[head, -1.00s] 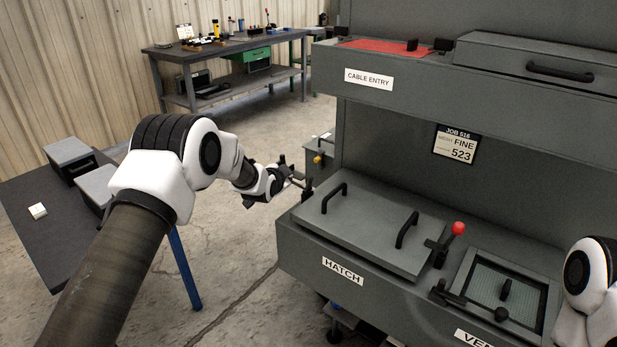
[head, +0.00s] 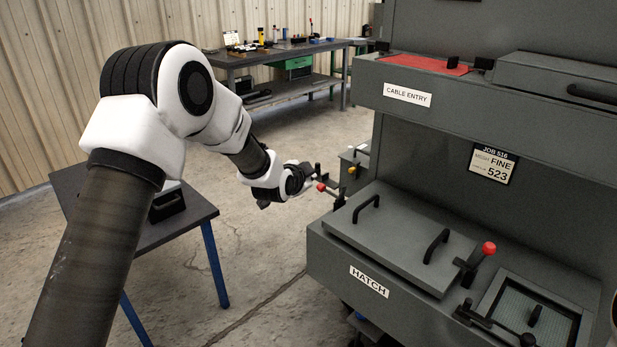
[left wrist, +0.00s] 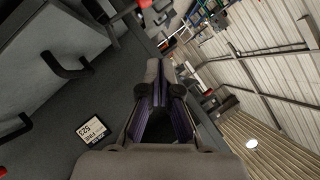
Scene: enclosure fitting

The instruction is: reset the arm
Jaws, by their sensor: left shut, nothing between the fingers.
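My left arm comes in from the left in the head view. Its gripper (head: 318,178) is beside the left end of the grey enclosure, close to a red-knobbed lever (head: 321,187); I cannot tell whether they touch. In the left wrist view the gripper (left wrist: 158,66) is shut with nothing held. The hatch cover (head: 395,236), with two black handles, lies flat on the enclosure's lower ledge. A second red-knobbed lever (head: 488,249) stands at its right. My right gripper is out of view.
A small dark table (head: 185,220) with blue legs stands left, partly behind my arm. A workbench (head: 270,57) with tools is at the back wall. The upper shelf (head: 460,95) overhangs the ledge. A job card (head: 493,163) hangs behind. Open floor lies between table and enclosure.

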